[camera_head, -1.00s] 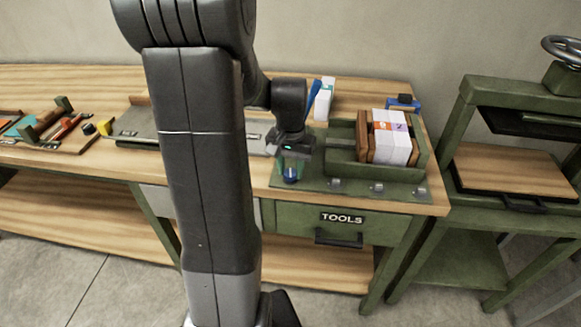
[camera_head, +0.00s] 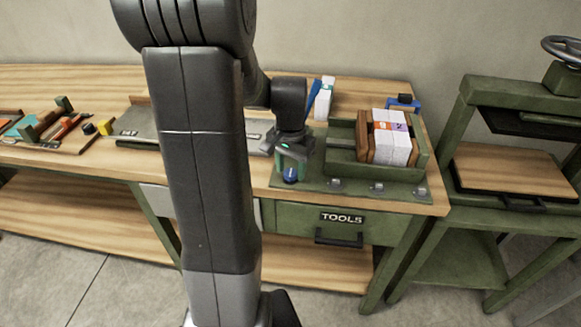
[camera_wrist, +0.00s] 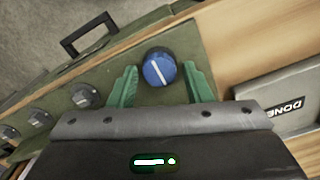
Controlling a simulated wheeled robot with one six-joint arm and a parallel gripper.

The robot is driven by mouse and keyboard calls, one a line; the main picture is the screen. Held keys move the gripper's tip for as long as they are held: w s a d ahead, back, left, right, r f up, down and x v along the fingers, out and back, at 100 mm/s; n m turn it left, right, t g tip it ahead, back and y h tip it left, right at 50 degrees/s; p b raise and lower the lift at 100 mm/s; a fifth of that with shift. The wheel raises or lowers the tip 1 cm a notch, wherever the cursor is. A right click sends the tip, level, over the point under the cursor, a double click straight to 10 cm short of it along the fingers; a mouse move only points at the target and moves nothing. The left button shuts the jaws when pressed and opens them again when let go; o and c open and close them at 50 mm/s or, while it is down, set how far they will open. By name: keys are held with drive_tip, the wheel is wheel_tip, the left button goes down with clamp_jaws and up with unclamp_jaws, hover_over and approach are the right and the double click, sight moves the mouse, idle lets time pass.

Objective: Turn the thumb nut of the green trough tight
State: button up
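The green trough (camera_head: 346,155) stands on the right part of the bench and holds brown boards with white paper blocks between them. A round blue thumb nut (camera_wrist: 160,68) with a white line across its top sits on the green base plate; the head view shows it as a small blue spot (camera_head: 290,174) at the plate's left end. My gripper (camera_wrist: 161,82) points down at the nut. Its green fingers stand on either side of the nut, with a visible gap at each side. The gripper also shows in the head view (camera_head: 291,165). Whether the fingertips reach the nut's height is unclear.
Several grey knobs (camera_wrist: 85,95) line the plate's front edge beside the blue nut. A grey tray marked DONE (camera_wrist: 285,98) lies on the other side. A white block (camera_head: 324,99) with a blue upright stands behind. A green press (camera_head: 510,150) stands at right.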

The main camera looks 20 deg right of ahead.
sight(291, 172)
drive_tip(key=shift+o, duration=0.7)
wheel_tip(291, 172, up, 14)
drive_tip(key=shift+f, duration=0.15)
wheel_tip(291, 172, down, 14)
drive_tip(key=shift+r, duration=0.1)
idle(0.7)
drive_tip(key=shift+r, duration=0.1)
